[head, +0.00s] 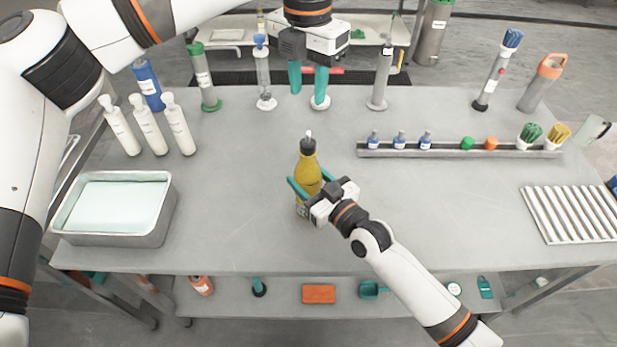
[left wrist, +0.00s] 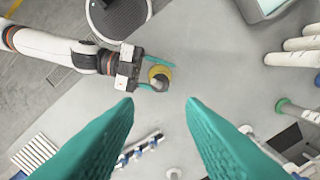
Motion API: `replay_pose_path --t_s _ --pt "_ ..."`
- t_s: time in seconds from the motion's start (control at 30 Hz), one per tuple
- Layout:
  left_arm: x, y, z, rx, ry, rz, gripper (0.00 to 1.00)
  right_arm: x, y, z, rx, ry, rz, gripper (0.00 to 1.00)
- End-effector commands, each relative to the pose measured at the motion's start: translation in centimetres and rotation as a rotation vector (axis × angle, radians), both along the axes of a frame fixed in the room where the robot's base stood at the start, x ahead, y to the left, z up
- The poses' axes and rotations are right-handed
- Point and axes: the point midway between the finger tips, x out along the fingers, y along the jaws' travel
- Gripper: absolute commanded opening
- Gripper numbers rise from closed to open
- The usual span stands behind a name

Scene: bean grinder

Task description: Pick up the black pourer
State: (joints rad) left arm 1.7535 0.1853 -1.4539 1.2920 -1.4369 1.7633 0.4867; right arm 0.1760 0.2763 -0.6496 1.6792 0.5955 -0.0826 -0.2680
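The black pourer (head: 308,144) sits on the neck of an upright yellow bottle (head: 309,172) near the middle of the table. It also shows from above as a dark cap (left wrist: 161,83) in the left wrist view. My right gripper (head: 308,187) has its teal fingers on both sides of the bottle's body and is shut on it. I cannot tell whether the bottle touches the table. My left gripper (head: 308,86) is open and empty, above and beyond the bottle, fingers pointing down. It also shows in the left wrist view (left wrist: 160,104), with the pourer beyond its fingertips.
A metal tray (head: 166,215) is at the left, with white bottles (head: 147,125) behind it. Cylinders (head: 264,75) stand along the back edge. A rack (head: 450,154) with small items is at the right, near a ribbed rack (head: 572,214).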

Motion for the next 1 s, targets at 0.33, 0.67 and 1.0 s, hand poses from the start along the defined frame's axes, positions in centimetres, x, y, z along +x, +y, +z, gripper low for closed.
replay_pose_path --t_s 0.33,0.67,1.0 --pt "-0.6 -1.2 -1.4 -0.047 0.021 -0.016 0.52 0.0 0.0 0.0 0.000 0.000 0.000 0.22" --pt "-9.0 -13.5 -9.6 -0.614 0.268 -0.050 0.52 0.0 0.0 0.0 0.000 0.000 0.000 0.22" --pt "-17.3 -21.6 -6.4 -1.349 0.640 0.253 0.52 0.0 0.0 0.0 -0.001 0.001 -0.001 0.22"
